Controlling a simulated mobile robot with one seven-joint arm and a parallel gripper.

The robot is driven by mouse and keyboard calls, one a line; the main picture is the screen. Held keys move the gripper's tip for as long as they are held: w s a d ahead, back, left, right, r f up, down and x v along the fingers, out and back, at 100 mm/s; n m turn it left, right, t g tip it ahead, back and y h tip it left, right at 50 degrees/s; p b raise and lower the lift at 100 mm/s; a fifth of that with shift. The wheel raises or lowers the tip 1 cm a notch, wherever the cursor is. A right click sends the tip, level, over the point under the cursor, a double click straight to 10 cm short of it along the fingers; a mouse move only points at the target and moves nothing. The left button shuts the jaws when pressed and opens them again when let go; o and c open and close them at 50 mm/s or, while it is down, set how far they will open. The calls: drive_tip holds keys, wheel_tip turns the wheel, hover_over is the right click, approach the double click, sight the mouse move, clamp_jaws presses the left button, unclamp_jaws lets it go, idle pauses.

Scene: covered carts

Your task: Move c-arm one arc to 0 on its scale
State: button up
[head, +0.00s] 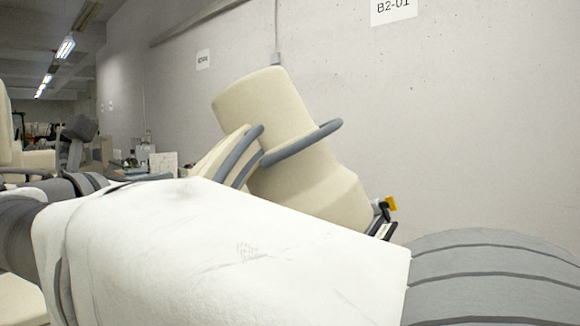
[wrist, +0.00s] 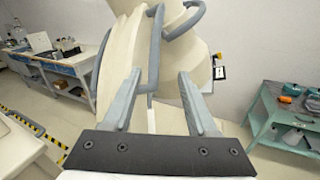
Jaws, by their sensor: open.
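The c-arm (head: 318,185) is a cream machine with a tilted cylindrical head and grey tube handles, in the middle of the head view. Its cream curved arc (wrist: 117,62) and a grey handle (wrist: 155,45) stand ahead of my gripper in the wrist view. My gripper (wrist: 159,73) is open, with its two grey fingers pointing at the machine. The handle lies between the fingertips in the picture; I cannot tell whether they touch it. No scale marks can be read. My gripper does not show in the head view, where my white arm covers the machine's lower part.
In the wrist view, a green cart (wrist: 290,125) with items stands at the right, and a workbench (wrist: 60,68) stands at the left behind yellow-black floor tape (wrist: 22,118). A concrete wall (head: 450,130) rises behind the machine. A small yellow part (head: 391,202) sits at the machine's right side.

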sight(223, 166)
drive_tip(key=x, duration=1.1)
drive_tip(key=a+r+x, duration=0.1)
drive_tip(key=x, duration=0.4)
drive_tip(key=shift+w+d, duration=0.1)
drive_tip(key=shift+w, duration=0.4)
clamp_jaws()
idle(1.0)
